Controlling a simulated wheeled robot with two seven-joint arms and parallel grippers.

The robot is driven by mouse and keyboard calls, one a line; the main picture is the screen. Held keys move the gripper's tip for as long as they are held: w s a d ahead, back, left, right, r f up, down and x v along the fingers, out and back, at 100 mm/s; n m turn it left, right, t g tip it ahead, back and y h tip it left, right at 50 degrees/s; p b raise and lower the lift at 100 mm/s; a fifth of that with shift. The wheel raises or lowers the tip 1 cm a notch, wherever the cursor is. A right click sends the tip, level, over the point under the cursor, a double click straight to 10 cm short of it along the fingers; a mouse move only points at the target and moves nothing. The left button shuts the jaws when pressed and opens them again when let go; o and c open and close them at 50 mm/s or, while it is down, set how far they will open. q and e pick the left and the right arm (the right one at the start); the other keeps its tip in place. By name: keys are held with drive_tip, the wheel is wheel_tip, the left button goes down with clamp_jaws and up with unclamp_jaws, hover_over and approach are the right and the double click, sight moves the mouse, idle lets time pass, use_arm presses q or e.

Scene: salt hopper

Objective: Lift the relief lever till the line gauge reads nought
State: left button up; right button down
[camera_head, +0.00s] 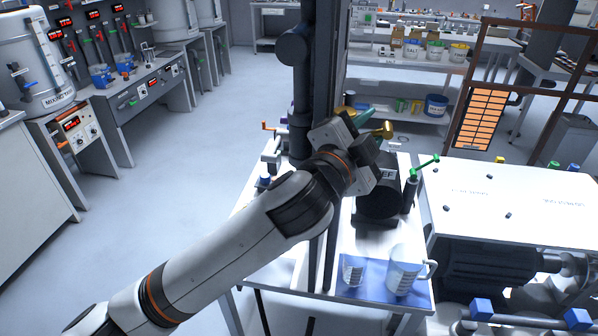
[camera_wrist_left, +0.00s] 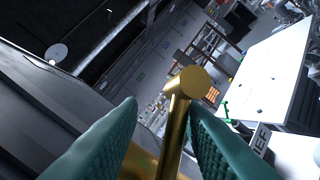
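The brass relief lever (camera_head: 387,129) ends in a round knob and stands above a dark unit whose partly covered label (camera_head: 387,174) shows "EF". My left gripper (camera_head: 365,122) is at this lever. In the left wrist view the brass lever (camera_wrist_left: 177,115) stands between the two teal fingers. The fingers are apart, with a clear gap to the left one. The lever is close to the right finger; I cannot tell whether they touch. My left wrist hides part of the unit. I cannot make out the line gauge. My right gripper is not in view.
A green-handled lever (camera_head: 424,164) stands right of the dark unit. Two measuring jugs (camera_head: 403,272) are on a blue mat (camera_head: 374,290) at the bench front. A dark upright post (camera_head: 302,90) rises left of the gripper. A white-topped table (camera_head: 520,205) is at right.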

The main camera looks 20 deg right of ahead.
use_arm(q)
drive_tip(key=shift+r, duration=0.2)
drive_tip(key=shift+m+p, duration=0.3)
drive_tip(key=shift+p, duration=0.2)
drive_tip(key=m+y+p, duration=0.1)
drive_tip(key=m+p, duration=0.1)
drive_tip(key=p, duration=0.1)
drive_tip(key=f+m+p, duration=0.1)
drive_tip(key=p, duration=0.1)
drive_tip(key=f+m+g+y+p, duration=0.1)
drive_tip(key=m+p, duration=0.1)
drive_tip(key=p, duration=0.1)
drive_tip(key=shift+s+d+f+m+y+p, duration=0.1)
drive_tip(key=shift+s+d+m+y+p, duration=0.05)
drive_tip(key=shift+d+m+y+p, duration=0.15)
drive_tip(key=f+b+v, duration=0.1)
drive_tip(key=b+v, duration=0.4)
drive_tip(key=v, duration=0.7)
drive_tip(key=w+a+f+n+y, duration=0.3)
drive_tip(key=a+f+n+y, duration=0.4)
drive_tip(key=a+f+n, duration=0.9)
drive_tip(key=a+n, duration=0.2)
drive_tip(key=a, duration=0.2)
drive_tip(key=shift+n, duration=0.4)
